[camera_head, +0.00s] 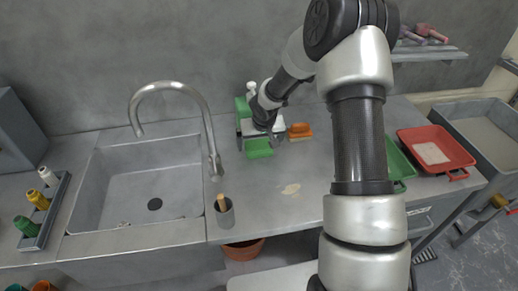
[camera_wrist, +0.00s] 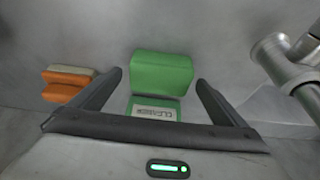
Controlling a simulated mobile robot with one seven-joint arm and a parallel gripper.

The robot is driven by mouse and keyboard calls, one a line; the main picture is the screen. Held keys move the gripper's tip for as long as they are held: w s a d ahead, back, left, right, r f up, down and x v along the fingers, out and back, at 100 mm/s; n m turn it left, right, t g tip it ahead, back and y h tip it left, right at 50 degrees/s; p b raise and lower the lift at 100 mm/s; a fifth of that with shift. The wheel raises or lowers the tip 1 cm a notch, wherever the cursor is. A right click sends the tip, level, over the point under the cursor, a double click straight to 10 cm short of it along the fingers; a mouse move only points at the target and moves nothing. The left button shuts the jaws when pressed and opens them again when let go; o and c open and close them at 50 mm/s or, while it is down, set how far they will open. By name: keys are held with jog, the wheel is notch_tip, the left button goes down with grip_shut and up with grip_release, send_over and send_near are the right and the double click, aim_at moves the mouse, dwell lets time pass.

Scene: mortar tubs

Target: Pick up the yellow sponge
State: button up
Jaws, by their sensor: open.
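My gripper (camera_head: 259,142) is open over the counter behind the sink's right side. In the wrist view its fingers (camera_wrist: 160,79) stand on either side of a green block-like object (camera_wrist: 162,70) with a pale printed label at its lower part. The green object also shows in the head view (camera_head: 258,148), partly hidden by my gripper. I cannot tell whether the fingers touch it. An orange block with a beige layer (camera_wrist: 66,84) lies outside the left finger; it also shows in the head view (camera_head: 299,130). No clearly yellow sponge shows near my gripper.
A sink (camera_head: 150,185) with a tall tap (camera_head: 210,140) is at left. A cup (camera_head: 224,212) stands near the counter's front. A red tray (camera_head: 437,150) and green tray (camera_head: 398,165) are at right. A small yellow object (camera_head: 498,202) shows at far right. The counter's middle is mostly clear.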

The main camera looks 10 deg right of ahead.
aim_at(260, 148)
jog(key=c, duration=1.1)
jog(key=shift+r, duration=0.1)
jog(key=shift+s+r, duration=0.2)
jog(key=shift+r, duration=0.3)
jog(key=r, duration=0.6)
jog(key=shift+s, duration=0.3)
jog(key=s+b, duration=0.2)
jog(key=s, duration=1.7)
